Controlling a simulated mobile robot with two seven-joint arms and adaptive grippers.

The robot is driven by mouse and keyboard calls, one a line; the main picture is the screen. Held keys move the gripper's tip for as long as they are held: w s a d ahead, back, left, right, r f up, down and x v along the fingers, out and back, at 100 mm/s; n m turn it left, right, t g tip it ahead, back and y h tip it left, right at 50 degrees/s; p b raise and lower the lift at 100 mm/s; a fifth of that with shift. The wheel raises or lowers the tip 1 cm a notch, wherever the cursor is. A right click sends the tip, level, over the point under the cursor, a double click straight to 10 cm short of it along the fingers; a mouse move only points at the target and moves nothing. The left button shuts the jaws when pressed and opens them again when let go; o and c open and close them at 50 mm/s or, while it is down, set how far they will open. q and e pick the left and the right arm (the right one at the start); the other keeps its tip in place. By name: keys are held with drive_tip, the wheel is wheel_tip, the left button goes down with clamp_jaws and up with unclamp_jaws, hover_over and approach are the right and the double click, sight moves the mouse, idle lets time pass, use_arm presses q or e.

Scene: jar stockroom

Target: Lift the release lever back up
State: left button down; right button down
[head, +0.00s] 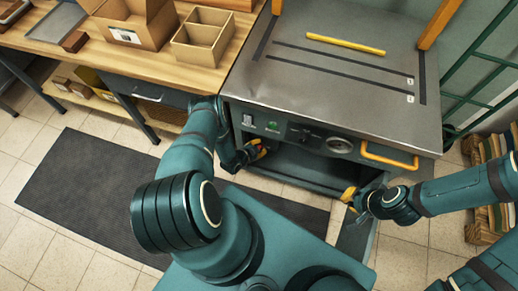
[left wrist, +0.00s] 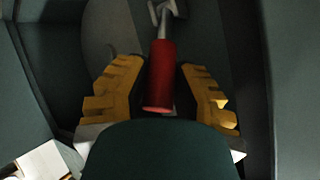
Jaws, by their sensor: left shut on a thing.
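The release lever shows in the left wrist view as a red cylindrical grip (left wrist: 159,78) on a thin grey metal rod. My left gripper (left wrist: 157,92) has its yellow ridged fingers on either side of the red grip and is shut on it. In the head view my left gripper (head: 262,148) is at the left front of the machine (head: 300,80), below its control panel. The lever is hidden there. My right gripper (head: 350,196) is at the lower right front of the machine, by the open lower bay. Its opening is too small to judge.
The control panel (head: 300,133) has a green button, a gauge and a yellow handle (head: 390,157). A yellow bar (head: 345,44) lies on the steel top. A wooden bench (head: 185,70) with cardboard boxes stands left. A dark mat (head: 90,190) covers the floor.

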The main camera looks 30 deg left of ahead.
use_arm(q)
drive_tip(key=shift+w+r, duration=0.2)
drive_tip(key=shift+w, duration=0.1)
drive_tip(key=c, duration=0.7)
unclamp_jaws()
drive_tip(key=shift+g, duration=0.3)
drive_tip(key=shift+c, duration=0.2)
drive_tip(key=shift+s, duration=0.15)
drive_tip(key=v, duration=1.1)
drive_tip(key=shift+s+r, duration=0.2)
drive_tip(key=shift+s, duration=0.1)
drive_tip(key=shift+a, duration=0.1)
drive_tip(key=shift+c, duration=0.4)
